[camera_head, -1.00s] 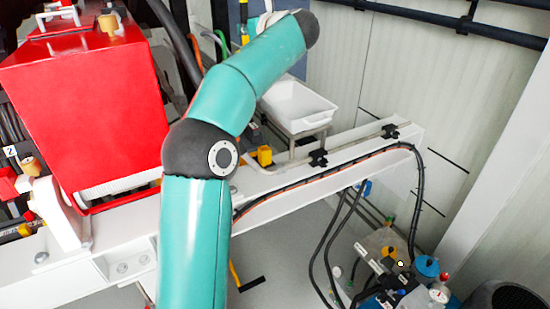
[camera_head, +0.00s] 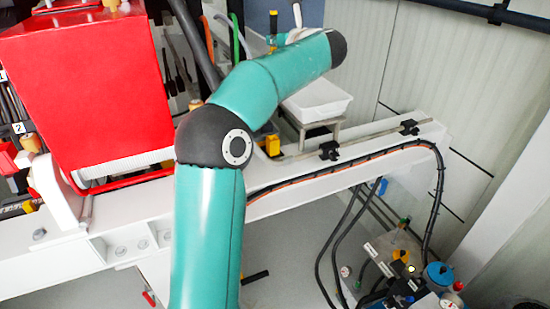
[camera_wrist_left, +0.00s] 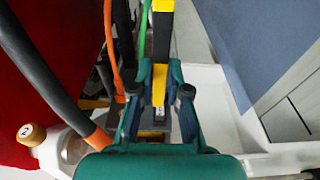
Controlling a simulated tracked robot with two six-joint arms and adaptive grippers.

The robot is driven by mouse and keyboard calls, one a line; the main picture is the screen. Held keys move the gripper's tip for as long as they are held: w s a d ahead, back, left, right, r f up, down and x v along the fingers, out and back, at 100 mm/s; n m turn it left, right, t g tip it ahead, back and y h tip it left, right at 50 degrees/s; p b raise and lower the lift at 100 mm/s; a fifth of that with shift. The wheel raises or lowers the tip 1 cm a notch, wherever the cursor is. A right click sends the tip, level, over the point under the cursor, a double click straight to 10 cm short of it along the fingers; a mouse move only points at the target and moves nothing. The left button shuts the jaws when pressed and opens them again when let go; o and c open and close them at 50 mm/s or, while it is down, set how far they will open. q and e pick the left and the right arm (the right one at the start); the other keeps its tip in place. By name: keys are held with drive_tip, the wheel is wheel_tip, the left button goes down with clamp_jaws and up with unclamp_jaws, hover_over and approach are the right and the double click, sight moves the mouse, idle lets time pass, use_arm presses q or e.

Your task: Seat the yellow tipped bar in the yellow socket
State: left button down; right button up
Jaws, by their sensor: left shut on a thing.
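A bar (camera_wrist_left: 160,36) with dark and yellow bands runs upward from between the fingers of my left gripper (camera_wrist_left: 160,72) in the left wrist view. The gripper is shut on it, with a yellow part between the fingers. In the head view my teal left arm hides most of the gripper. A thin upright piece with yellow (camera_head: 273,21), likely the bar, shows above the arm. I cannot make out the yellow socket for certain. A yellow block (camera_head: 271,145) sits on the white beam behind my arm. My right gripper is not in view.
A large red housing (camera_head: 85,85) stands left of my arm. A white tray (camera_head: 318,101) is behind the arm, above the white beam (camera_head: 400,143). Black hoses (camera_head: 436,200) hang at the right. Orange (camera_wrist_left: 110,45) and green hoses pass close to the gripper.

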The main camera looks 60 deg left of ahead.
use_arm(q)
drive_tip(key=b, duration=0.4)
hover_over(273, 146)
wheel_tip(273, 146, down, 5)
wheel_tip(273, 146, down, 21)
drive_tip(key=b, duration=0.2)
drive_tip(key=shift+w+d, duration=0.2)
drive_tip(key=shift+w, duration=0.15)
drive_tip(key=shift+f+b, duration=0.5)
drive_tip(key=shift+b, duration=0.2)
drive_tip(key=c, duration=1.2)
unclamp_jaws()
drive_tip(key=shift+o, duration=0.2)
drive_tip(key=shift+r, duration=0.1)
